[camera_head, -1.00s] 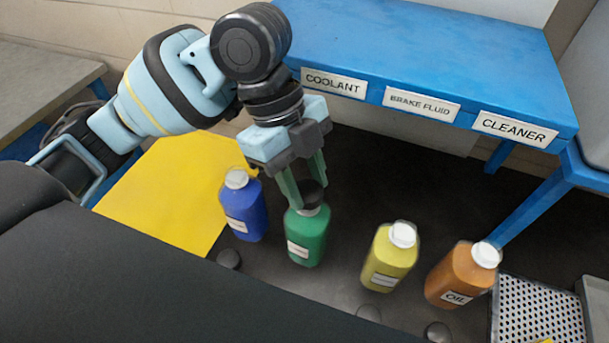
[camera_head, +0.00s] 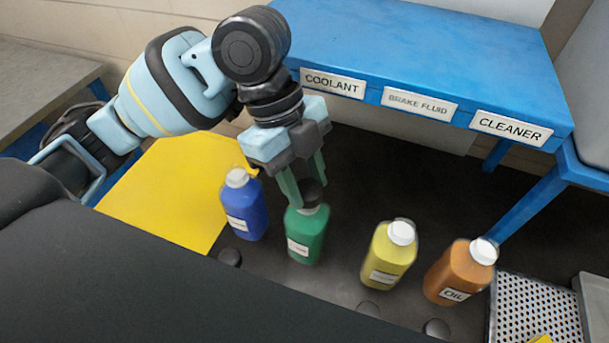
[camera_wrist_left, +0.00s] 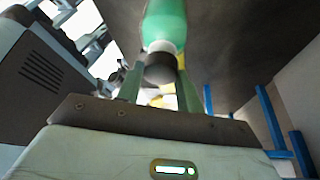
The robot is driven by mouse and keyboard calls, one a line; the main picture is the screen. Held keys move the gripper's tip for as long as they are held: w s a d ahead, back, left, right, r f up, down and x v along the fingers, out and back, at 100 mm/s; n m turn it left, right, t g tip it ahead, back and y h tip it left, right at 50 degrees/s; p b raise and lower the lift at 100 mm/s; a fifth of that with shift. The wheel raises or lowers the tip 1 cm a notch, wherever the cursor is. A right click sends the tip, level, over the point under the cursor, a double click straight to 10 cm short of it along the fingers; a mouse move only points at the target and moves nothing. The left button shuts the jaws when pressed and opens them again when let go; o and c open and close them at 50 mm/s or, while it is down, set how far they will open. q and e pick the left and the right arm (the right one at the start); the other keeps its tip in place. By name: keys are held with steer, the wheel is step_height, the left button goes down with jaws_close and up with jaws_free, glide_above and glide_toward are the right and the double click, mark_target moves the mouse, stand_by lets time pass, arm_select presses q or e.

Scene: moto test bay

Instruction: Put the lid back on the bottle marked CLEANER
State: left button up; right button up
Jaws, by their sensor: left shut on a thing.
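A green bottle (camera_head: 306,240) with a pale label stands upright on the dark surface; I cannot read its label. My left gripper (camera_head: 312,192) points down over its top, its green fingers shut on a black lid (camera_head: 312,193) at the bottle's mouth. In the left wrist view the lid (camera_wrist_left: 160,70) sits between the fingers, in line with the white neck of the green bottle (camera_wrist_left: 166,22). I cannot tell whether the lid is fully seated. The sign CLEANER (camera_head: 511,128) is on the blue bench edge. My right gripper is not in view.
A blue bottle (camera_head: 243,212) stands close left of the green one. A yellow bottle (camera_head: 388,262) and an orange bottle marked OIL (camera_head: 458,275) stand to the right, all white-capped. The blue bench (camera_head: 420,55) is behind. A perforated tray (camera_head: 533,310) is at right.

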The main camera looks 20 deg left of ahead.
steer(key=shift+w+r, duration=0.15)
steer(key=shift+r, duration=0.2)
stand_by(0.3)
arm_select(q)
steer(key=o, duration=1.5)
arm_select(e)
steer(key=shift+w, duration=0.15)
arm_select(q)
steer(key=shift+r+p, duration=1.2)
steer(key=shift+r, duration=0.4)
steer(key=shift+r+p, duration=0.45)
steer(key=shift+r, duration=1.55)
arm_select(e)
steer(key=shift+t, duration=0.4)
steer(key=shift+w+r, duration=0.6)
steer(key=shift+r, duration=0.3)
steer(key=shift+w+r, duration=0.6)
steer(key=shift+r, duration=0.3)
